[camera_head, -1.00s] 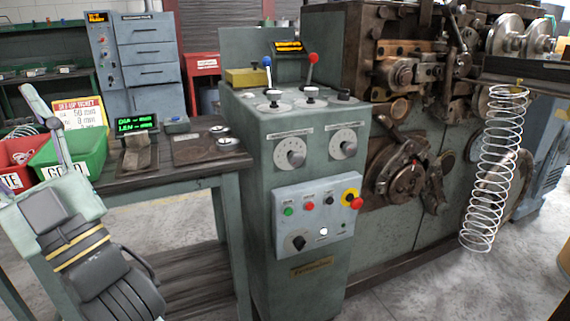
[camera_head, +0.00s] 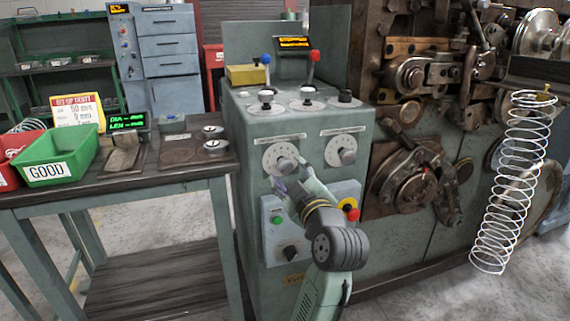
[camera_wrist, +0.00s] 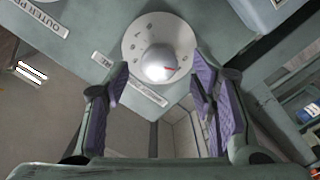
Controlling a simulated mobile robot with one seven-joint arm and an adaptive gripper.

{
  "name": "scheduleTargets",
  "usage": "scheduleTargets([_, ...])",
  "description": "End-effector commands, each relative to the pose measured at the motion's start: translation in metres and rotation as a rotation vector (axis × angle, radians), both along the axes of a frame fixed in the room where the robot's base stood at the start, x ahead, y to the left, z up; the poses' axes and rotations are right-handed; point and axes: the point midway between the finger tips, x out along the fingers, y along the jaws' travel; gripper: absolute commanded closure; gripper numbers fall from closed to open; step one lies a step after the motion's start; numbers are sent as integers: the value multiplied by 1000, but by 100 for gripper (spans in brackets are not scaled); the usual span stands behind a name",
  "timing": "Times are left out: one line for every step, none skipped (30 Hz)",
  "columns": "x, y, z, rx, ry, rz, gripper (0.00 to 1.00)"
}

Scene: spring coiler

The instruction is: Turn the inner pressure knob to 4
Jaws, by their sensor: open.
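Two round dials with grey knobs sit on the front of the green control cabinet. My gripper (camera_head: 290,172) is at the left dial (camera_head: 281,155); the right dial (camera_head: 344,149) is free. In the wrist view, a silver knob (camera_wrist: 158,62) with a red pointer mark sits on a pale numbered dial plate (camera_wrist: 142,35). My gripper (camera_wrist: 159,66) is open, one purple-padded finger on each side of the knob. Contact cannot be told. A label starting "OUTER" (camera_wrist: 38,18) is at the upper left; the nearer label (camera_wrist: 143,93) is too small to read. The dial numbers are hard to read.
Below the dials is a button panel (camera_head: 273,243), partly hidden by my arm. Several knobs and two levers, blue (camera_head: 266,60) and red (camera_head: 314,56), stand on the cabinet top. The coiling machine and a hanging spring (camera_head: 512,180) are right; a bench with bins (camera_head: 62,160) is left.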

Motion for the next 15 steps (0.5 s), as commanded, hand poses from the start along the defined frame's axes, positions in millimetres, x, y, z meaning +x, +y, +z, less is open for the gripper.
scheduleTargets([9, 4, 2, 1, 1, 2, 49])
scheduleTargets([14, 6, 1, 2, 1, 2, 49])
scheduleTargets([20, 7, 2, 2, 1, 1, 49])
scheduleTargets([23, 8, 1, 2, 1, 1, 49])
scheduleTargets([27, 9, 1, 2, 1, 1, 49])
scheduleTargets([31, 11, 2, 1, 0, 1, 49])
scheduleTargets([33, 11, 1, 1, 0, 1, 49])
scheduleTargets([36, 12, 1, 1, 0, 1, 49])
scheduleTargets([38, 13, 1, 1, 0, -1, 49])
scheduleTargets([39, 13, 1, 1, 0, -1, 49])
scheduleTargets([40, 13, 1, 1, 0, -1, 49])
scheduleTargets([40, 13, 1, 1, 0, -1, 49])
scheduleTargets([41, 13, 0, 1, -1, -2, 49])
scheduleTargets([41, 13, 0, 0, -1, -2, 49])
scheduleTargets([41, 13, 0, 0, -1, -2, 49])
